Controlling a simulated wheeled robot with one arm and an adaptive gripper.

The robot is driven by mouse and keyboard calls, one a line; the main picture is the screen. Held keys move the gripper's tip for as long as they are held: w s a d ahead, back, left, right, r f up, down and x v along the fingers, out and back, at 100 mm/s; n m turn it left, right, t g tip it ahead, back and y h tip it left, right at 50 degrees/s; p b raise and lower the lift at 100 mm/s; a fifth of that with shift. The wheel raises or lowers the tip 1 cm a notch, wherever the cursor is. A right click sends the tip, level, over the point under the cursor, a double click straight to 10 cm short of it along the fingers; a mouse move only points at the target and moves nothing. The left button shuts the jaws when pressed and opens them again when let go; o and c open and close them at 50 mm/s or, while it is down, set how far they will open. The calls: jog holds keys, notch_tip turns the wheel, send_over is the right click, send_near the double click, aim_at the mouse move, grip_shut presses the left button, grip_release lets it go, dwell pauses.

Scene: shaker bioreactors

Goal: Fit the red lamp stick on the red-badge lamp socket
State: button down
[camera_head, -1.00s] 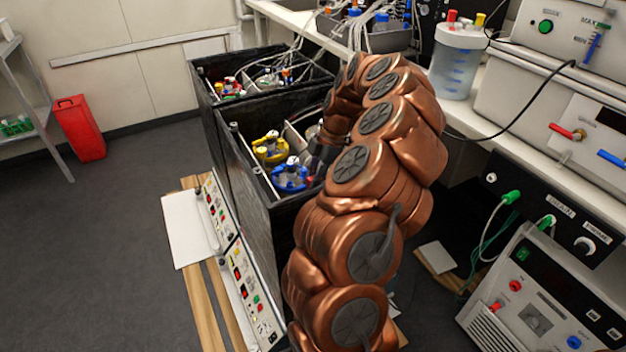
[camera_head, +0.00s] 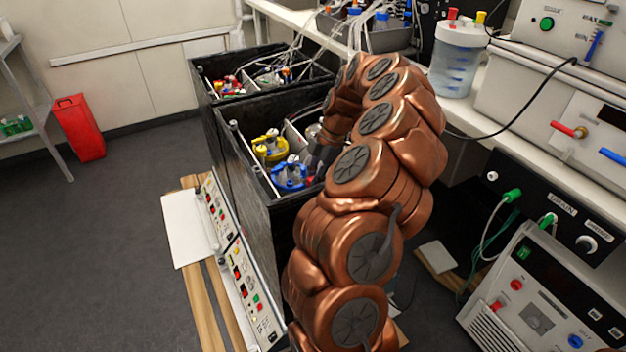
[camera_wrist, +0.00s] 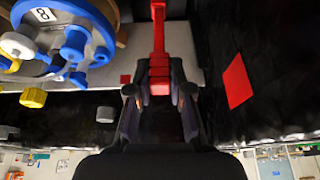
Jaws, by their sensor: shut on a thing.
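In the wrist view my gripper (camera_wrist: 159,92) is shut on the red lamp stick (camera_wrist: 158,60), which runs up to the top edge of the picture. A small red square (camera_wrist: 125,79) lies on a grey surface left of the stick. A larger red patch (camera_wrist: 236,82) is on the dark wall to the right. I cannot tell which one is the badge, and no lamp socket is clearly visible. In the head view my gripper (camera_head: 318,157) is inside the near black box (camera_head: 246,165), mostly hidden by my arm, and the stick cannot be made out.
A blue-topped vessel (camera_wrist: 68,35) is close on the left in the wrist view. In the head view the box also holds a yellow-topped vessel (camera_head: 269,148). A second black box (camera_head: 203,92) stands behind. The bench with instruments (camera_head: 560,130) is on the right; open floor is left.

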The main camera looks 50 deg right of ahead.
jog(key=shift+f+b, duration=0.4)
jog(key=c, duration=1)
grip_release()
jog(key=shift+r, duration=0.1)
jog(key=shift+v, duration=5.95)
